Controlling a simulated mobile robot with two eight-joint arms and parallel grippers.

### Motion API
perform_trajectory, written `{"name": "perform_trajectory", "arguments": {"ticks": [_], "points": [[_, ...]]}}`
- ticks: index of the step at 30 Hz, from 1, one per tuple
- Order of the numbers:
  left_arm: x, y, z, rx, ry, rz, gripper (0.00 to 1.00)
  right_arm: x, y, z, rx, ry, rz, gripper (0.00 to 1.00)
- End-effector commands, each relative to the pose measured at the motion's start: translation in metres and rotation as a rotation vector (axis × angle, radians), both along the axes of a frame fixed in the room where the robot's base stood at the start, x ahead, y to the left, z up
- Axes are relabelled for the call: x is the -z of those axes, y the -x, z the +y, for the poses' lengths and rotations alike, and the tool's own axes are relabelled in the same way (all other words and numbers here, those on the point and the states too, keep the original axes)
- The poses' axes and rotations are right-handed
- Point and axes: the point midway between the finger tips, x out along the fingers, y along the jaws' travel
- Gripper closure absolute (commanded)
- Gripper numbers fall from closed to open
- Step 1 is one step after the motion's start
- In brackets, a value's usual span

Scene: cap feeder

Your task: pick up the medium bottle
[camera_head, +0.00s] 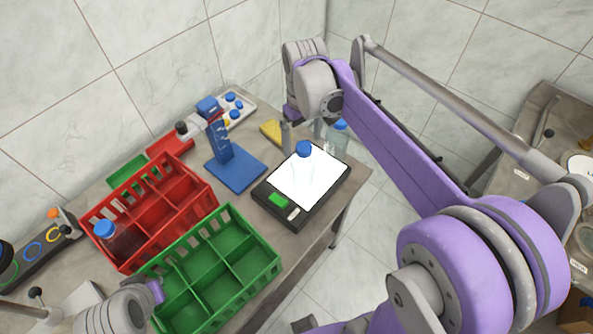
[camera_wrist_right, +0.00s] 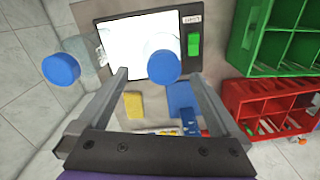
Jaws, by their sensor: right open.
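A clear bottle with a blue cap (camera_head: 304,149) stands on the lit white panel of a black device. A second clear bottle with a blue cap (camera_head: 341,127) stands just behind it, near the table's edge. I cannot tell for sure which is the medium one. My right gripper (camera_head: 302,130) is open and empty, close above the bottle on the panel. In the right wrist view its cap (camera_wrist_right: 163,67) shows between the open fingers, nearer the right one. The other bottle's cap (camera_wrist_right: 61,69) is outside the left finger. My left gripper's fingers are not visible.
A red crate (camera_head: 205,194) holds a dark bottle with a blue cap (camera_head: 105,229). An empty green crate (camera_head: 272,262) stands in front of it. A blue stand (camera_head: 236,170), a yellow block (camera_head: 271,132) and a tray of blue caps (camera_head: 240,107) are behind the panel device (camera_head: 263,197).

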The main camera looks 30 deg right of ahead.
Motion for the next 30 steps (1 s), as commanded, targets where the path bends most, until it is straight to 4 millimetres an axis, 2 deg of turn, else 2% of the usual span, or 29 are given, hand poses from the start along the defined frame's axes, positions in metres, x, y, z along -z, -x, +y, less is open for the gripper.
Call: {"name": "perform_trajectory", "arguments": {"ticks": [1,4,11,21,30], "points": [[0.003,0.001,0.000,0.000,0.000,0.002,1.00,0.011,0.001,0.000,0.000,0.000,0.001,0.00],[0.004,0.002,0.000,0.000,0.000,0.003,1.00,0.027,0.001,0.000,0.000,0.000,0.000,0.00],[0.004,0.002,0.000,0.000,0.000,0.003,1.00,0.045,0.002,0.001,0.000,0.000,-0.001,0.00],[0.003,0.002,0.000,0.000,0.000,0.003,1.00,0.089,0.007,0.003,0.000,0.000,-0.001,0.00],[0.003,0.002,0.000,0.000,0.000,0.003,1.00,0.092,0.007,0.003,0.000,0.000,-0.001,0.02]]}}
